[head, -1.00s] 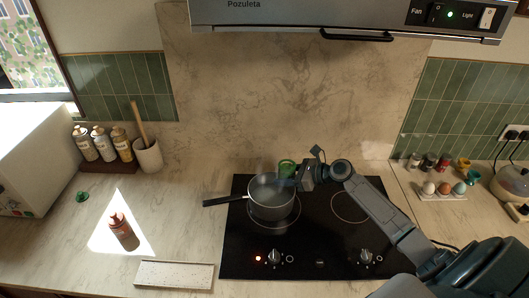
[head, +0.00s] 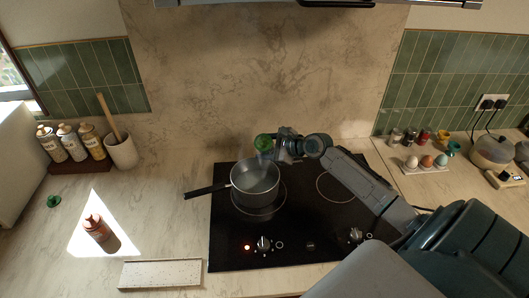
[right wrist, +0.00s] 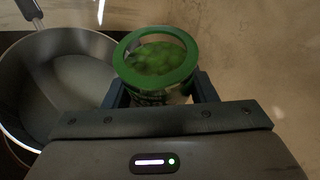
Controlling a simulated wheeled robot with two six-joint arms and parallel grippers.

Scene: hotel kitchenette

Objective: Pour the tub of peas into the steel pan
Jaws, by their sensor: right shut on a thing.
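The steel pan (head: 256,180) sits on the left part of the black hob, its dark handle pointing left. It also shows at the left of the right wrist view (right wrist: 62,85), and the part of its inside that shows there looks empty. My right gripper (head: 277,150) is shut on the tub of peas (head: 263,143), at the pan's back right edge. In the right wrist view the tub (right wrist: 155,60) has a green rim, and green peas lie inside it, between my fingers. The tub looks roughly upright there. My left gripper is not in view.
Several bottles and a utensil crock (head: 121,151) stand at the back left. An egg holder (head: 425,168) and small jars stand at the right. The wall is close behind the hob.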

